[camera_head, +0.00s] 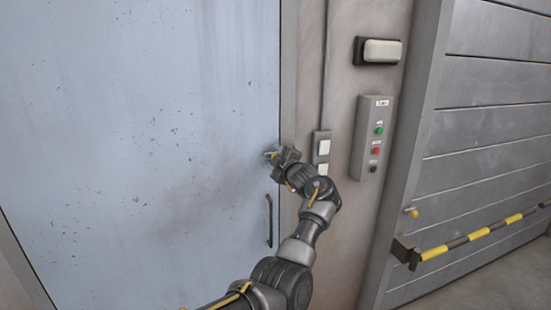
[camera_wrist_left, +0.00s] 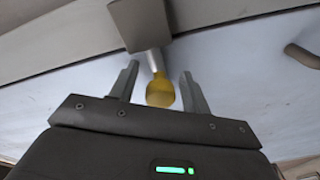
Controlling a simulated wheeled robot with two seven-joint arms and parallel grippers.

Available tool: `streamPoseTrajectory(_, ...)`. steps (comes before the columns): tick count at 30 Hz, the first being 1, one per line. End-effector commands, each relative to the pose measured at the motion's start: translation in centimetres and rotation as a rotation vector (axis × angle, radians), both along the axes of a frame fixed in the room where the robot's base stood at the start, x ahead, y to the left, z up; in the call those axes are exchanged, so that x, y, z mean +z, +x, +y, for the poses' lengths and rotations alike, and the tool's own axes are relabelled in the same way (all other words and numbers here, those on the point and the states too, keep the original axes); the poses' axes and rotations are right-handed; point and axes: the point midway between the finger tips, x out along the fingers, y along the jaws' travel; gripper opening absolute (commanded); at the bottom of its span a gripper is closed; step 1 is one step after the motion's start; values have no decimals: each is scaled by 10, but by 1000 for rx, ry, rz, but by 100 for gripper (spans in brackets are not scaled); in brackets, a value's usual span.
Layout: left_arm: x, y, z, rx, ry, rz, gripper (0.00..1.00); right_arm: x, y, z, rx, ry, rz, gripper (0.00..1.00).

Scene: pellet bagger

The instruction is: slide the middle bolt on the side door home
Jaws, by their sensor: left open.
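The side door (camera_head: 130,140) is a pale blue, scuffed panel filling the left of the head view. My left gripper (camera_head: 272,155) is at the door's right edge, beside the frame. In the left wrist view its open fingers (camera_wrist_left: 160,84) stand on either side of a yellow bolt knob (camera_wrist_left: 160,93). The knob sits on a short metal stem from a grey-brown block (camera_wrist_left: 140,22) at the door's edge. Gaps show between the knob and both fingers. In the head view my gripper largely hides the bolt, and no other bolt can be made out.
A dark door handle (camera_head: 269,220) is below my gripper. White switches (camera_head: 323,147) and a grey button box (camera_head: 372,138) are on the wall to the right. A grey slatted shutter (camera_head: 490,120) with a yellow-black bar (camera_head: 480,233) stands at the far right.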

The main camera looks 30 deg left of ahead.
Motion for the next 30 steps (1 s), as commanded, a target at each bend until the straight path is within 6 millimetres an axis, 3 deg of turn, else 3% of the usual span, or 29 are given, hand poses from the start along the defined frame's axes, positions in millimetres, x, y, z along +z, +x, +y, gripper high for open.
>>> streamPoseTrajectory(5, -3, -6, -15, -4, 0, -4, 47, -10, 0, 0, 0, 0, 0, 0)
streamPoseTrajectory(18, -4, -49, -81, -4, 0, -1, 47, -46, 1, 0, 0, 0, -1, 0)
streamPoseTrajectory(30, -1, -56, -93, -2, 0, 2, 47, -48, 1, 0, 0, 0, -1, 0)
